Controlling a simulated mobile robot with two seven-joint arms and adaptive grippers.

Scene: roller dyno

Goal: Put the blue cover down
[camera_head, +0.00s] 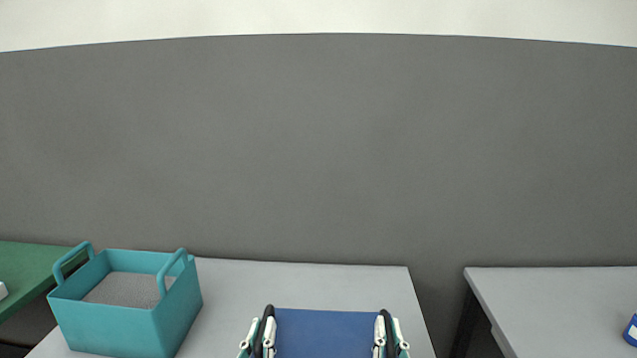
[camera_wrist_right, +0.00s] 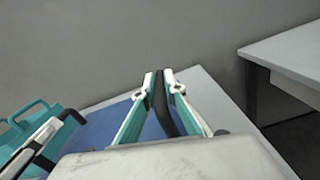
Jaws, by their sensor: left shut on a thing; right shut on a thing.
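The blue cover (camera_head: 325,333) is at the bottom middle of the head view, over the grey table (camera_head: 310,285); its near part is cut off. A dark handle stands at each side of it. My left gripper (camera_head: 263,334) is shut on the left handle, and my right gripper (camera_head: 386,334) is shut on the right one. In the right wrist view, the right gripper (camera_wrist_right: 160,84) pinches the black handle, with the blue cover (camera_wrist_right: 110,127) beside it. I cannot tell whether the cover touches the table.
A teal box (camera_head: 105,327) with two raised handles and a grey filling stands left of the cover. A green surface (camera_head: 35,268) lies at far left. Another grey table (camera_head: 560,300) is at right across a gap, with a blue object (camera_head: 632,330) at its edge of view.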

